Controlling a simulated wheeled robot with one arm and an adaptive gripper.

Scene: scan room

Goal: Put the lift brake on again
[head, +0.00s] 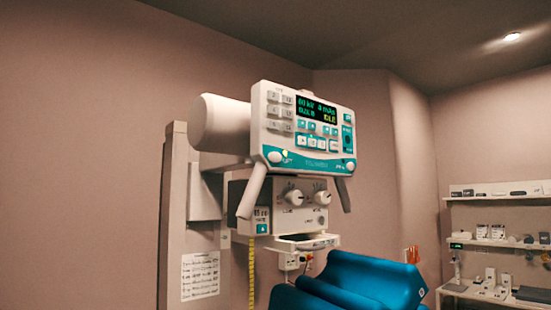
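The X-ray tube head (222,125) is carried on a tall grey column (175,220). Its control panel (310,150) faces me, with a lit display (317,109) showing green and yellow text, the last word reading like "IDLE". At the panel's lower left is a round white button (274,157) beside small lettering that may read "LIFT". A small pale yellow spot (285,153) shows beside it. Another round white button (350,166) is at the lower right. Two grey handles (252,191) slope down from the panel. Whether the brake is on, I cannot tell. My gripper is not in view.
Below the panel is a collimator box (290,207) with two knobs. A yellow tape (252,275) hangs beneath it. A blue padded piece (365,283) stands in front, lower centre. Shelves (500,198) with small items are at the far right.

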